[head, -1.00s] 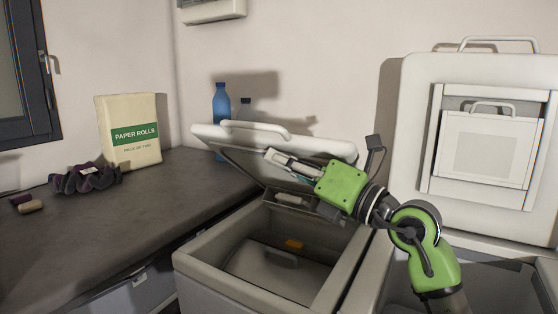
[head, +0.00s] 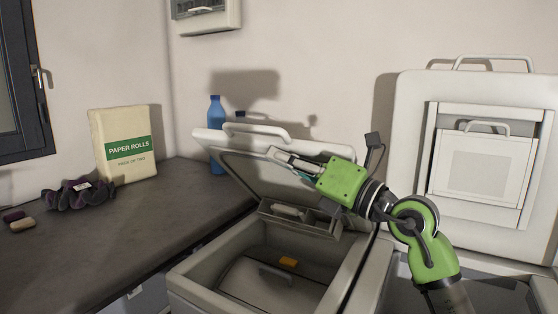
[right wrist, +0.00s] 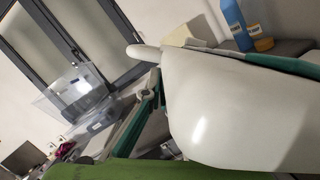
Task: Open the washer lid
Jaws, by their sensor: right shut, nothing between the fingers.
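The washer (head: 190,283) is the left of two top-loading machines. Its pale lid (head: 222,142) is tilted partway up, with a bar handle (head: 262,131) on top. Inside the tub, a grey inner cover (head: 262,284) and an orange item (head: 288,261) show. My right gripper (head: 282,159) is shut and empty, at the underside of the raised lid towards its right side; contact is hard to tell. In the right wrist view, a large white rounded surface, apparently the lid (right wrist: 235,110), fills the middle and hides much of the fingers. My left gripper is not in view.
The right machine's lid (head: 410,150) stands fully open against the wall. A dark counter (head: 120,235) to the left holds a paper rolls pack (head: 125,165), a dark scrunchie (head: 75,195) and small items.

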